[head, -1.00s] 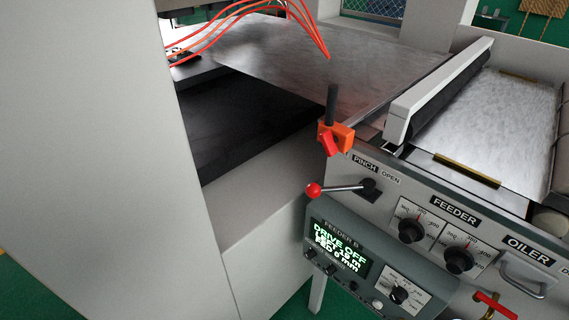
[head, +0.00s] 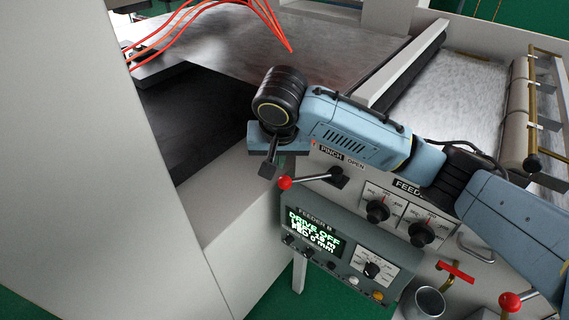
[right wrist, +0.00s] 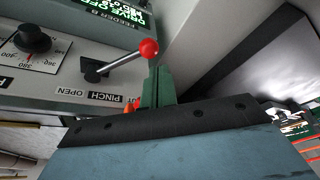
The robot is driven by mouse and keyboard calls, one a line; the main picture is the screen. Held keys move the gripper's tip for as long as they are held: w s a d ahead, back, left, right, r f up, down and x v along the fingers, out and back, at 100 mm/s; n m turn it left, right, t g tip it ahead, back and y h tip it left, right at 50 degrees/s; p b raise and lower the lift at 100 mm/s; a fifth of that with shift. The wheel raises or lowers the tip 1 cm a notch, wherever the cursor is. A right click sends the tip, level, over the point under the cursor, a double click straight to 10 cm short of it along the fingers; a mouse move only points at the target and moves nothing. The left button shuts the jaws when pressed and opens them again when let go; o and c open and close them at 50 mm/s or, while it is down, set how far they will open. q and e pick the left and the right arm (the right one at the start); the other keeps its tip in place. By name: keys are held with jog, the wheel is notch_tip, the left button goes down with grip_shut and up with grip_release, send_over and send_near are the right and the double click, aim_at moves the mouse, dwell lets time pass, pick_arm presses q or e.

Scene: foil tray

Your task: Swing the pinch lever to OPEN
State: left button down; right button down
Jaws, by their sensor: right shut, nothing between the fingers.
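The pinch lever (head: 310,180) is a thin metal rod with a red ball end, on a black pivot below the PINCH and OPEN labels. It points left, away from the OPEN label. In the right wrist view the lever (right wrist: 122,61) runs from its black pivot to the red ball. My right gripper (head: 267,168) is shut and empty, just above and left of the ball in the head view. In the right wrist view its fingertips (right wrist: 157,76) appear close to the ball; I cannot tell whether they touch. My left gripper is not in view.
The FEEDER B display box (head: 325,241) sits below the lever. Feeder knobs (head: 378,211) are to its right. A red-handled valve (head: 457,272) and a metal cup (head: 429,301) are lower right. A large pale panel (head: 75,170) fills the left side.

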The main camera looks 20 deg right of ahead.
aim_at(309, 178)
jog(key=w+d+f+m, duration=0.1)
jog(key=w+d+f, duration=0.1)
jog(key=w+f, duration=0.2)
notch_tip(309, 178, down, 3)
jog(key=shift+w+d+r+h, duration=0.1)
jog(key=shift+w+d+h, duration=0.15)
jog(key=shift+h, duration=0.15)
jog(key=shift+s, duration=0.1)
dwell(0.3)
jog(key=shift+s+r+p, duration=0.1)
jog(key=shift+s+p, duration=0.15)
jog(key=shift+p, duration=0.15)
jog(key=shift+s+n, duration=0.1)
jog(key=shift+n, duration=0.3)
